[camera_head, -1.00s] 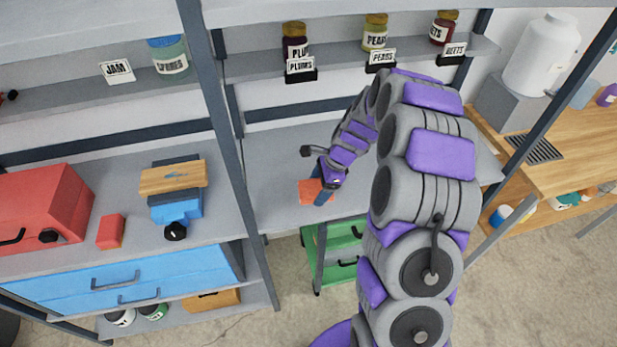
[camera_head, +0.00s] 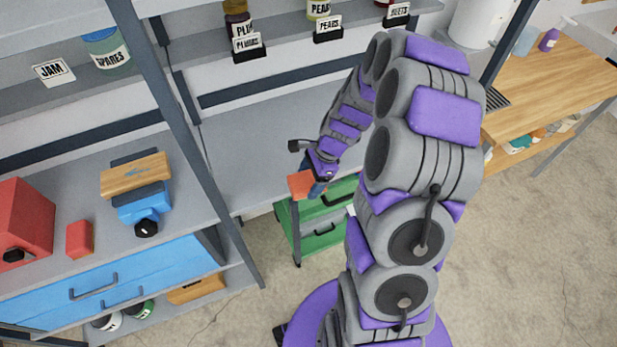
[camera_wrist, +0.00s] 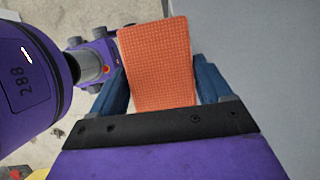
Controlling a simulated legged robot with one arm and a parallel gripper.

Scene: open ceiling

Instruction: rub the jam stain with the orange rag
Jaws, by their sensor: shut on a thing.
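The orange rag (camera_wrist: 158,62) fills the space between the two blue fingers of my gripper (camera_wrist: 163,85) in the wrist view. It looks flat, with a waffle texture. In the head view the rag (camera_head: 300,185) shows at the end of my gripper (camera_head: 318,188), at the front edge of the grey shelf (camera_head: 262,150), above the green drawer cart. My gripper is shut on it. I cannot make out a jam stain in any view.
A green drawer cart (camera_head: 322,232) stands below the shelf edge. On the left shelf are a red box (camera_head: 22,215), a small red block (camera_head: 80,239) and a blue vise (camera_head: 145,205). Labelled jars line the upper shelf. A wooden table (camera_head: 550,85) stands at right. Floor is open at lower right.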

